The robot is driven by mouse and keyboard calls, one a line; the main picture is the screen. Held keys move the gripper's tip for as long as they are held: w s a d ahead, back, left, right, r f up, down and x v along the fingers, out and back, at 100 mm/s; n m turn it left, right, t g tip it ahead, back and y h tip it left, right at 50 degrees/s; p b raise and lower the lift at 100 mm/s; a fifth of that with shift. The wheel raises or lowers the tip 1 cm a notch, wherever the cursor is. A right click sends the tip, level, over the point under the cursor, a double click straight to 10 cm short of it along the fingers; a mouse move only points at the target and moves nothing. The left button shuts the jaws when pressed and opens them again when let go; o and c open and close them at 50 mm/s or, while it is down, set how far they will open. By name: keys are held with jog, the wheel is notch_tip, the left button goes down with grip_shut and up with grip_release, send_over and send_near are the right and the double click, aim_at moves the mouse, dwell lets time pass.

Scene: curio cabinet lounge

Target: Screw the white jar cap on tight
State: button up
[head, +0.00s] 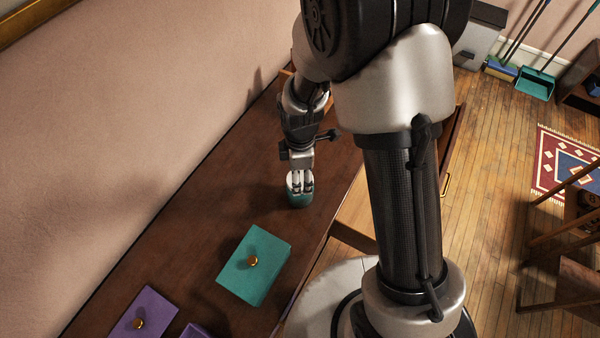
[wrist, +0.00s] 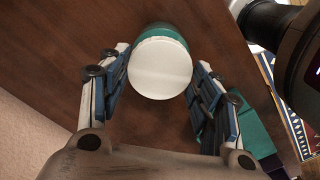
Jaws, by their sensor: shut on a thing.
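The white jar cap (wrist: 160,68) sits on a teal jar (wrist: 158,31) in the wrist view, and no gap shows between them. The jar (head: 299,200) stands upright on the brown wooden top in the head view. My gripper (head: 300,184) points down over it, its fingers at the level of the cap. In the wrist view my gripper (wrist: 160,85) has one finger on each side of the cap, shut on it. The fingers hide part of the cap in the head view, and its thread is hidden.
A teal box (head: 262,281) with a gold knob lies nearer on the brown wooden top (head: 200,240). A purple box (head: 142,312) with a gold knob is at lower left, with another purple piece beside it. The wall runs along the left. Free surface lies around the jar.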

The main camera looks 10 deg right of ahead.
jog(key=m, duration=0.7)
jog(key=shift+m, duration=0.3)
jog(key=m, duration=0.6)
jog(key=shift+s+f, duration=0.1)
jog(key=m, duration=0.7)
jog(key=shift+f, duration=0.1)
jog(key=m, duration=0.7)
jog(key=shift+s+m, duration=0.15)
jog(key=shift+m, duration=0.15)
jog(key=o, duration=1.1)
jog(key=shift+d+f, duration=0.1)
jog(key=shift+o, duration=1.6)
jog(key=shift+w, duration=0.2)
